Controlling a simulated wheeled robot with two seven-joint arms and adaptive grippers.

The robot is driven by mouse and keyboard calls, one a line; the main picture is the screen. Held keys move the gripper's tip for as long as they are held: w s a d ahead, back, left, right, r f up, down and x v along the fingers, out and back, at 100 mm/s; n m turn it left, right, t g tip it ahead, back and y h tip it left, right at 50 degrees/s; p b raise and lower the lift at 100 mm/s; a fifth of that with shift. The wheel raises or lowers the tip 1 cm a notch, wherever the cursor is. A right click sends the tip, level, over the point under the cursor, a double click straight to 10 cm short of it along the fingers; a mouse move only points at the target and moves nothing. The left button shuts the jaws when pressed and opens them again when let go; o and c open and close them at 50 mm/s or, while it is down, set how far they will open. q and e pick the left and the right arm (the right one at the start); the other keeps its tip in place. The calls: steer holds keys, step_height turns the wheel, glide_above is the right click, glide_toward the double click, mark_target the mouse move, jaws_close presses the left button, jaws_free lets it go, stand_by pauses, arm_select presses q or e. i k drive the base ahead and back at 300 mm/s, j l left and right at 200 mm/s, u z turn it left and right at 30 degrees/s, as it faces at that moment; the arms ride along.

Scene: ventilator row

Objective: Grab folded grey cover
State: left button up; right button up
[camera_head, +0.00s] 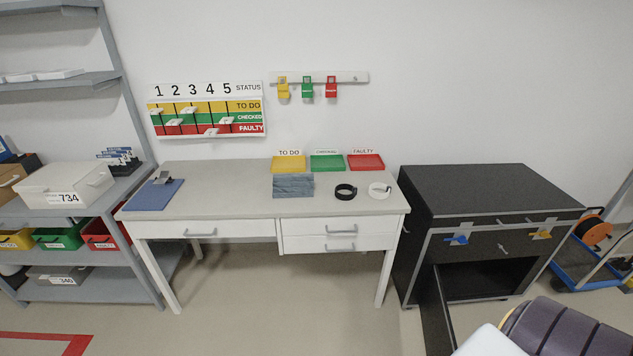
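The folded grey cover (293,186) lies flat on the white desk (230,204), right of the desk's middle. It is a blue-grey rectangle just in front of the yellow tray (289,164). Nothing is seen on top of it. Neither of my grippers shows in the head view.
Black and white rings (346,191) (380,190) lie right of the cover. Green (327,163) and red (366,162) trays stand behind. A blue clipboard (153,195) lies at the desk's left. A black cabinet (490,192) stands right, its lower door open. The floor in front is clear.

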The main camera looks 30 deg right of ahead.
mark_target(289, 185)
steer(key=i+z, duration=0.55)
steer(key=z, duration=0.25)
steer(key=i+j+z, duration=0.15)
steer(key=i+z, duration=0.2)
steer(key=i+j+z, duration=0.2)
steer(key=z, duration=0.15)
steer(key=i, duration=0.1)
